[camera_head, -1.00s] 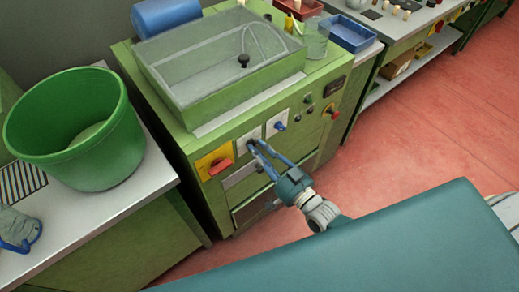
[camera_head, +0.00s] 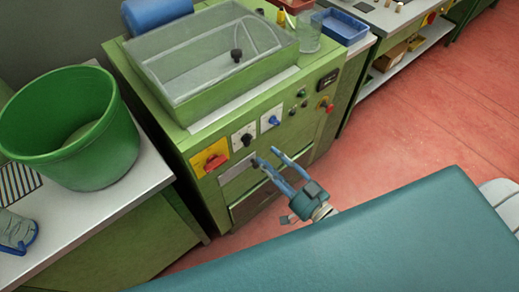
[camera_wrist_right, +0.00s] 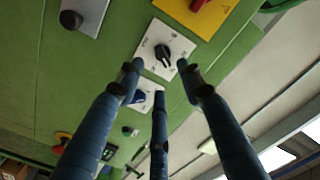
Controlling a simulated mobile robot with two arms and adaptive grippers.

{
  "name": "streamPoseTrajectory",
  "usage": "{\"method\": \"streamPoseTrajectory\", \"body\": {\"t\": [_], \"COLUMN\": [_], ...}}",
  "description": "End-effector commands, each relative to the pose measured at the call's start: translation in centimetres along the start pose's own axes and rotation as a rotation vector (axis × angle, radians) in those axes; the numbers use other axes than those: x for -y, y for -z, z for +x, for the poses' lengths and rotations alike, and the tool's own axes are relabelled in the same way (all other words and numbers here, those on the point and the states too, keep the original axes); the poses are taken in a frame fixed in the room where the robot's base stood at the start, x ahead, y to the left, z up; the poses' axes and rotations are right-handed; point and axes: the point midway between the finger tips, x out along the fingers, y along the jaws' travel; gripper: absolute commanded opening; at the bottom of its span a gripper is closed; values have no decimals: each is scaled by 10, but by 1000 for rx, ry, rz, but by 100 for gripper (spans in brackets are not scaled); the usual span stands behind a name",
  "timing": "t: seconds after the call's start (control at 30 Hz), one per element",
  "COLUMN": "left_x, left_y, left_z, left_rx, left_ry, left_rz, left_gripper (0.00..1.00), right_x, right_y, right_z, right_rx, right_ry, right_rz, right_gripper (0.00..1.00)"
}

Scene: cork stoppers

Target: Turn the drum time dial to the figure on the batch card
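The drum time dial appears to be the black knob on a white marked plate (camera_head: 245,138) on the green machine's front, between a red switch and a blue knob. In the right wrist view the black knob (camera_wrist_right: 163,53) sits ahead of the fingers, its marks too small to read. My right gripper (camera_head: 267,157) is open and empty, below and in front of the dial, apart from it. Its fingers (camera_wrist_right: 160,74) stand spread in the right wrist view, with nothing between them. My left gripper is not in view. I cannot make out a batch card.
The red switch on a yellow plate (camera_head: 211,159) and the blue knob (camera_head: 273,120) flank the dial closely. A grey plate with a dark knob (camera_wrist_right: 75,18) is also near. A clear-lidded tank (camera_head: 210,60) tops the machine. A green bucket (camera_head: 115,150) stands on the left bench.

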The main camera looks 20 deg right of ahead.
Motion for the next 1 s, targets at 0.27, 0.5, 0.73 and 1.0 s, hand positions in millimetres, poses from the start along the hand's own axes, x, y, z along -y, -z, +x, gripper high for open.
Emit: {"method": "streamPoseTrajectory", "body": {"t": [0.27,0.5,0.73,1.0], "left_x": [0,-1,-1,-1], "left_y": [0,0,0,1], "left_z": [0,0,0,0], "left_rx": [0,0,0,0], "left_ry": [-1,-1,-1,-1], "left_rz": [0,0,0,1], "left_gripper": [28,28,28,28], "right_x": [0,0,0,-8], "right_y": [0,0,0,-10], "right_z": [-41,-46,-46,-47], "right_rx": [1,-1,-1,20], "right_ry": [0,1,1,-18], "right_rz": [0,-1,0,-14], "right_gripper": [38,38,38,38]}}
